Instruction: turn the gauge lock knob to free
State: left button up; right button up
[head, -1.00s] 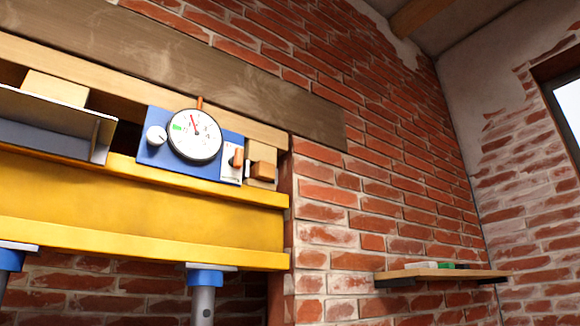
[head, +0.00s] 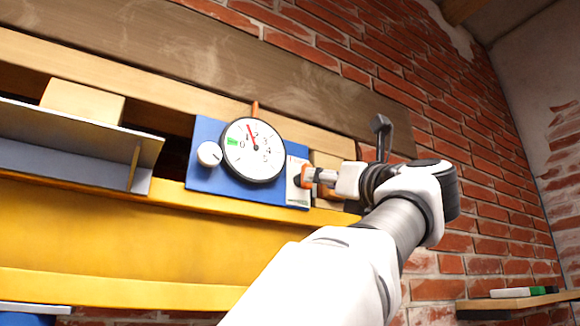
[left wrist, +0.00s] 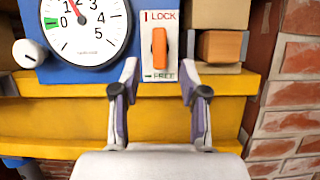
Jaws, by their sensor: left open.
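The orange lock knob (left wrist: 159,48) sits on a white plate (left wrist: 158,70) with a red LOCK label above it and a green label, seemingly FREE, below. The knob stands upright, its long side vertical. The plate is on a blue panel beside a round white gauge (head: 253,150) with a red needle and a green mark. My left gripper (left wrist: 160,70) is open, its two fingers apart just below and to either side of the knob, with nothing between them. In the head view the left gripper (head: 318,177) reaches the knob from the right and partly hides it. My right gripper is not in view.
A white round knob (head: 209,154) is left of the gauge. A yellow beam (head: 120,240) runs below the panel, with a wooden beam (head: 200,50) above. Wooden blocks (left wrist: 219,46) stand close right of the plate. A shelf (head: 515,303) is at lower right.

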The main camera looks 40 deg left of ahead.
aim_at(307, 189)
pick_arm(q)
jog(key=shift+n, duration=0.4)
jog(key=p+x, duration=0.2)
jog(key=x, duration=0.1)
jog(key=r+p+x, duration=0.1)
jog(key=p+x, duration=0.1)
jog(key=x, duration=0.2)
jog(key=shift+s+r, duration=0.1)
jog(key=shift+r, duration=0.1)
jog(key=shift+s+a, duration=0.2)
jog(key=shift+a, duration=0.1)
jog(key=shift+w+d, duration=0.1)
jog(key=shift+d, duration=0.25)
jog(key=shift+c, duration=1.3)
jog(key=shift+w+d, duration=0.15)
jog(key=shift+d, duration=0.05)
jog(key=c, duration=0.6)
grip_shut()
